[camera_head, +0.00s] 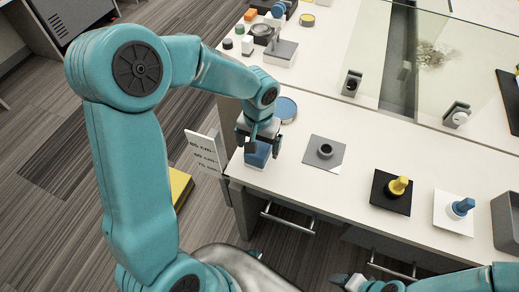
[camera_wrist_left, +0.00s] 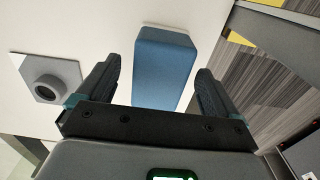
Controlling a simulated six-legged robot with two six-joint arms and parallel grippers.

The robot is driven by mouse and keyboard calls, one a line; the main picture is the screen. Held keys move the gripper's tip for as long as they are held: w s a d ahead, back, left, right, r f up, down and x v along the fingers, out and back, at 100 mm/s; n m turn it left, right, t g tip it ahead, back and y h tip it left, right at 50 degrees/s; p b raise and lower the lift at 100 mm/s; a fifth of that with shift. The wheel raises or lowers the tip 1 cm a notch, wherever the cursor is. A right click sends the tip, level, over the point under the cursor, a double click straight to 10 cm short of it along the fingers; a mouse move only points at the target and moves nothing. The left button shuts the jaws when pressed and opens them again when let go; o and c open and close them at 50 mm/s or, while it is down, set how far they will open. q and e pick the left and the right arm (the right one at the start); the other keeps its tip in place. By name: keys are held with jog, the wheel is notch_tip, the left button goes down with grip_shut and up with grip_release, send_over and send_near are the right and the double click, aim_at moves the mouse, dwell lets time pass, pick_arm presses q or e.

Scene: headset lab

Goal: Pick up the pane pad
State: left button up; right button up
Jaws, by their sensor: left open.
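The pane pad looks to be the blue block (camera_head: 257,157) near the left front corner of the white table. My left gripper (camera_head: 260,138) is over it, pointing down and hiding part of its top. In the left wrist view the blue pad (camera_wrist_left: 163,65) lies between the two spread fingers, with a gap on each side and a pale strip along its far end. The left gripper (camera_wrist_left: 158,75) is open and holds nothing. My right gripper (camera_head: 350,282) is low at the bottom edge, partly cut off; its jaws are unclear.
A grey plate with a round socket (camera_head: 325,151) lies to the right of the pad, then a black plate with a yellow knob (camera_head: 398,187) and a white plate with a blue knob (camera_head: 460,208). A round blue-topped disc (camera_head: 286,109) lies behind. Glass panels (camera_head: 455,60) stand farther back.

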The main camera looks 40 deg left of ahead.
aim_at(258, 146)
pick_arm(q)
notch_tip(258, 146, down, 3)
jog(key=c, duration=1.1)
jog(key=shift+o, duration=0.2)
jog(key=shift+r, duration=0.1)
